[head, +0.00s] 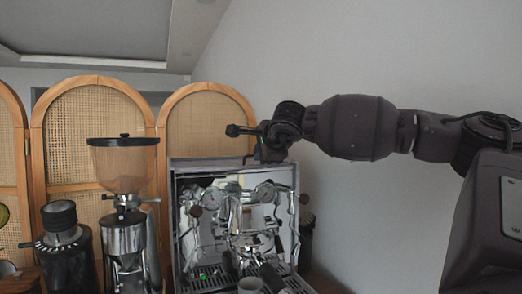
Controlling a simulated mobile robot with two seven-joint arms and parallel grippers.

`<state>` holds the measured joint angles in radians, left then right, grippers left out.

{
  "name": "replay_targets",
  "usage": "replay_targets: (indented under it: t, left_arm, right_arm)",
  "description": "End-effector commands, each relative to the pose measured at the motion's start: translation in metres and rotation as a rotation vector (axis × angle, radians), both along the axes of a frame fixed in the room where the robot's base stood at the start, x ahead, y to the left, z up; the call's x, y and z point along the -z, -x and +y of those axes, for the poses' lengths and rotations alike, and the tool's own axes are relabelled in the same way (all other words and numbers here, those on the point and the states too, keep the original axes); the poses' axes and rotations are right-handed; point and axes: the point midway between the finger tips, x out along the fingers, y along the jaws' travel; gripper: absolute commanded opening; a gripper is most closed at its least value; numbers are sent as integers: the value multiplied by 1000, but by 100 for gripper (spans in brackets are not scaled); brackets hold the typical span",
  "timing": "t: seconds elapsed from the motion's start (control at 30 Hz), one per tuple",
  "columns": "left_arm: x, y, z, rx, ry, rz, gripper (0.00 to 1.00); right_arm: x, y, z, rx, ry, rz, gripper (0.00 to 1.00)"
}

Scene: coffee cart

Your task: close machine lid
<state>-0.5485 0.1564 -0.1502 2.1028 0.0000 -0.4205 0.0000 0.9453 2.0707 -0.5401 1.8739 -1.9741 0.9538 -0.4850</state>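The espresso machine (295,185) stands in the lower middle of the head view, a chrome box with gauges and a group head on its front. Only a thin strip of its top edge shows, and I cannot make out the lid or how it lies. My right gripper (240,145) is at the end of the arm from the right, just above the machine's top. Its small dark fingers point left; whether they are open or touching the machine is unclear. No object shows in it. My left gripper is out of view.
A coffee grinder (125,240) with a clear hopper stands left of the machine, and a dark, shorter grinder (65,245) is farther left. A rattan screen (90,110) stands behind; a plain wall (380,220) is on the right.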

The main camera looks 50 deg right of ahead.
Motion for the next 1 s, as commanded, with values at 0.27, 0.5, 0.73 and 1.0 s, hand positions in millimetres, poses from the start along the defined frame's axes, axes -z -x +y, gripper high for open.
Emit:
replay_targets:
  t: [0.27,0.5,0.73,1.0]
  left_arm:
    - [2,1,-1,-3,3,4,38]
    - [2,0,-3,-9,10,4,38]
    - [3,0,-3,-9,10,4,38]
    - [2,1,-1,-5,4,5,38]
  right_arm:
    - [5,-1,0,1,-3,2,0]
    - [5,0,0,1,-4,1,0]
    - [4,0,0,1,-3,1,19]
    - [-2,0,0,2,-2,-1,19]
